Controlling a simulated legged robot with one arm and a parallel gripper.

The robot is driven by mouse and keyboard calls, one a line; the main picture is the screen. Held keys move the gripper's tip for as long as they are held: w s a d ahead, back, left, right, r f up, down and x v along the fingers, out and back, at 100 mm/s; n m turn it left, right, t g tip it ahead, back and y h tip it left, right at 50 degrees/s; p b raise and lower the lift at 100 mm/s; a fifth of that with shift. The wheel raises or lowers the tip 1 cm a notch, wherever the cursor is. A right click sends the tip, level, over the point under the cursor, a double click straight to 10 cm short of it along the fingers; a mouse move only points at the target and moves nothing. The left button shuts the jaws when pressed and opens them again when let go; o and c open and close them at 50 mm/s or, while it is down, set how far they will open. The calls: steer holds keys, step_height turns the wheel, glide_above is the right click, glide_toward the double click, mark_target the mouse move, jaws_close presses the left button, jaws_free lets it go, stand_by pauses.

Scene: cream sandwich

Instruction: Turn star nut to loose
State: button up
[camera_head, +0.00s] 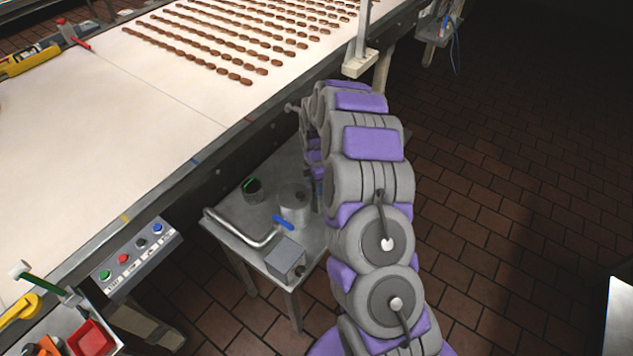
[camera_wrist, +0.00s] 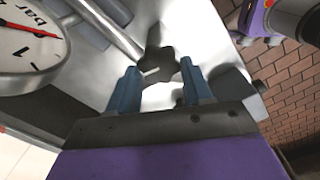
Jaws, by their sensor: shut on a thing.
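The star nut (camera_wrist: 157,62) is dark grey with rounded lobes and shows in the middle of the wrist view. My gripper (camera_wrist: 161,72) has two blue fingers, one on each side of the nut, and is shut on it. A metal rod runs up to the left from near the nut.
A round pressure gauge (camera_wrist: 28,48) with a red needle is left of the nut. A metal canister (camera_head: 295,203), blue handle (camera_head: 283,222) and bent pipe (camera_head: 236,232) are on the table. The conveyor (camera_head: 120,120) runs alongside; tiled floor (camera_head: 500,190) is open to the right.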

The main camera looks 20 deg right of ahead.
steer(key=shift+w+r, duration=0.15)
steer(key=shift+w, duration=0.05)
steer(key=o, duration=1)
steer(key=shift+s, duration=0.1)
steer(key=shift+o, duration=0.2)
step_height(320, 180, up, 17)
steer(key=shift+p, duration=0.45)
steer(key=s+a+r+m+b, duration=0.1)
steer(key=s+a+r+m, duration=0.15)
steer(key=s, duration=0.25)
steer(key=s+a+r+m+b, duration=0.1)
steer(key=s+r+m, duration=0.15)
steer(key=s, duration=0.35)
steer(key=s+m+g+b, duration=0.1)
steer(key=s+m, duration=0.6)
steer(key=s, duration=0.9)
steer(key=s+a+m+b, duration=0.1)
steer(key=s+m, duration=0.6)
steer(key=s, duration=0.9)
steer(key=shift+s+f+g+b, duration=0.15)
steer(key=shift+f+g+b, duration=0.2)
steer(key=shift+b, duration=0.5)
